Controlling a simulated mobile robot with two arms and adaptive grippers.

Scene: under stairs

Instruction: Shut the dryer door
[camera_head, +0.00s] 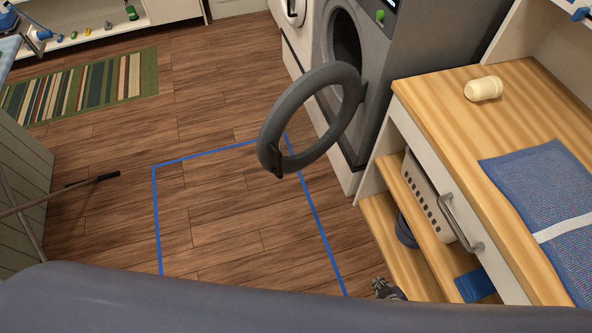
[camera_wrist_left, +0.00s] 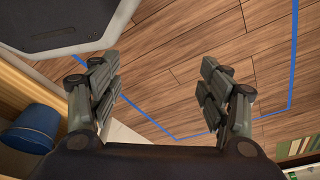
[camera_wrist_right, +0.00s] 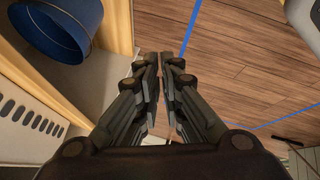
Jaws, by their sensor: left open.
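The dryer (camera_head: 400,45) stands at the upper middle right in the head view, dark grey with a round opening. Its round grey door (camera_head: 345,120) is swung wide open and sticks out over the floor, with a dark latch piece on its free edge. My right gripper (camera_head: 385,288) is low in the head view, beside the shelf unit and well apart from the door. In the right wrist view its fingers (camera_wrist_right: 160,60) are close together with a narrow gap and nothing visible between them. My left gripper (camera_wrist_left: 165,75) is open and empty over the floor, hidden in the head view.
A wooden-topped cabinet (camera_head: 440,90) with a drawer handle, a white basket (camera_head: 428,195) and a blue bucket (camera_wrist_right: 62,25) stands on the right. Blue tape marks clear floor (camera_head: 220,220). A striped rug (camera_head: 90,85) lies left.

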